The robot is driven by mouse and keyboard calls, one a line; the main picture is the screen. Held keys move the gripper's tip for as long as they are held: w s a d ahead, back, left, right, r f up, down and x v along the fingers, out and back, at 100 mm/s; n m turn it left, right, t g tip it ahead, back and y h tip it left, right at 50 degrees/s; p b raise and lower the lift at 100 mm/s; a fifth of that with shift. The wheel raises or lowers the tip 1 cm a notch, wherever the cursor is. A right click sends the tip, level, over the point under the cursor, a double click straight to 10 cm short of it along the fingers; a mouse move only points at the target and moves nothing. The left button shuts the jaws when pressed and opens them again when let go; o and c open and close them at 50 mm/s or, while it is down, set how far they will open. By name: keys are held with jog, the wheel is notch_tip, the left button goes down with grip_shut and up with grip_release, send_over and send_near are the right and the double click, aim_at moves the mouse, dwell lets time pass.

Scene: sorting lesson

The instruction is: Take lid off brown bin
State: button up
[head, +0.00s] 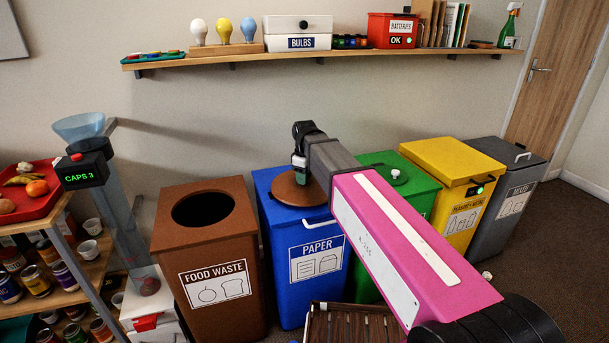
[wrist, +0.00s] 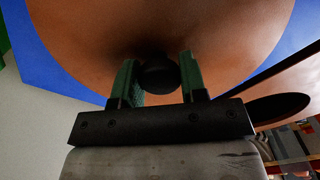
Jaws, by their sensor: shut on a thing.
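The brown bin (head: 210,240), marked FOOD WASTE, stands upright with its round top hole (head: 203,208) uncovered. Its round brown lid (head: 286,193) is over the top of the blue PAPER bin (head: 284,240). I cannot tell whether it rests there or hangs just above. My gripper (head: 301,172) is at the lid's top. In the wrist view the green fingers of my gripper (wrist: 160,78) are shut on the lid's black knob (wrist: 158,75). The brown underlying disc of the lid (wrist: 230,50) fills most of that view. My arm hides part of the blue bin's top.
Green (head: 403,186), yellow (head: 450,180) and grey (head: 515,175) bins stand to the right. A clear caps tube (head: 125,215) and a shelf rack (head: 85,270) are left of the brown bin. A slatted wooden crate (head: 350,325) is in front. A wall shelf (head: 350,52) runs above.

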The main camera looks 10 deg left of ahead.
jog(key=o, duration=1.5)
jog(key=shift+o, duration=0.2)
jog(key=shift+r, duration=0.2)
jog(key=shift+r, duration=3.35)
